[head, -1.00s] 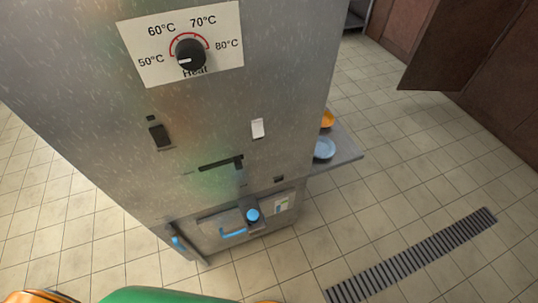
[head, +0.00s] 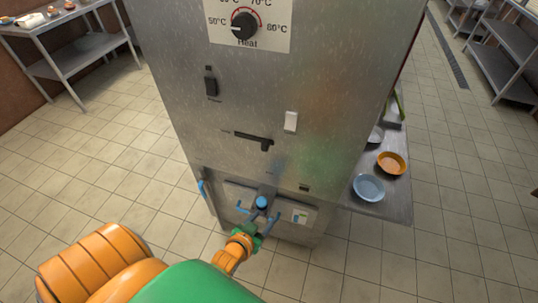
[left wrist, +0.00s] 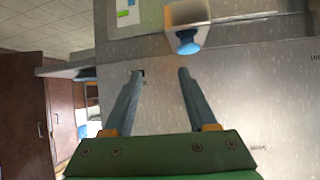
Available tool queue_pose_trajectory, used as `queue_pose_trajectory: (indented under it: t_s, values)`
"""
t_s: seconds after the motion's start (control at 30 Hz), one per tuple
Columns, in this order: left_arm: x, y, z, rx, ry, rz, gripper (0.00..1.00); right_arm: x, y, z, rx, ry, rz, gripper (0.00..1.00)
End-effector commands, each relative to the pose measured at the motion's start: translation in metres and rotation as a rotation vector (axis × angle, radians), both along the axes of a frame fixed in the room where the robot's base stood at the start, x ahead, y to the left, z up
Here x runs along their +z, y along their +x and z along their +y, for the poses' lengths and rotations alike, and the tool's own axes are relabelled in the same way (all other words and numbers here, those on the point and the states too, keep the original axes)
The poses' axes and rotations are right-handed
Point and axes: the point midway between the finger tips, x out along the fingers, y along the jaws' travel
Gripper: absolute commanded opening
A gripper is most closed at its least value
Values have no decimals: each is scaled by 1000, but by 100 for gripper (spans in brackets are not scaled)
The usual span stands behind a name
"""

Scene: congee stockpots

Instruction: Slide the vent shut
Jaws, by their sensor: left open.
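The vent is not labelled, and I cannot tell for sure which part it is. The steel cabinet (head: 330,60) has a dark slot with a black tab (head: 266,145) at mid-height. Below it a low front panel (head: 298,214) carries a blue knob (head: 262,201) on a small grey block. The knob and block also show in the left wrist view (left wrist: 188,46). My left gripper (head: 259,211) is open and empty in front of this panel, its fingers pointing at the cabinet. In the left wrist view its fingertips (left wrist: 160,74) lie just below the knob, with no clear contact. My right gripper is out of view.
A heat dial (head: 244,26), a black switch (head: 210,82) and a white switch (head: 291,121) are higher on the cabinet. A side shelf (head: 397,210) at right holds a blue bowl (head: 369,187) and an orange bowl (head: 392,163). Tiled floor is open on both sides.

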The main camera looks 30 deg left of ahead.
Motion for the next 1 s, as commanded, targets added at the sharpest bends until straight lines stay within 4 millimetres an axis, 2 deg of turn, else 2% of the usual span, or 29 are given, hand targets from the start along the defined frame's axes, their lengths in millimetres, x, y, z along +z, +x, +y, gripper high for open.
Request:
queue_pose_trajectory:
  t_s: [0.1,0.2,0.3,0.4,0.5,0.7,0.8,1.0]
  values:
    - [48,30,19,53,15,-182,57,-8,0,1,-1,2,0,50]
    - [94,46,37,93,36,-329,57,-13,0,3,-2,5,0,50]
    - [135,54,51,127,59,-458,57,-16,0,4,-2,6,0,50]
    - [164,57,61,147,77,-542,57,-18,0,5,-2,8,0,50]
    - [173,67,66,152,83,-566,57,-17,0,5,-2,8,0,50]
    - [173,107,75,152,82,-564,57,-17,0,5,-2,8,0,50]
    - [171,120,78,152,83,-562,57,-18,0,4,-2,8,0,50]
    - [171,126,79,151,82,-559,57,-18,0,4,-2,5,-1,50]
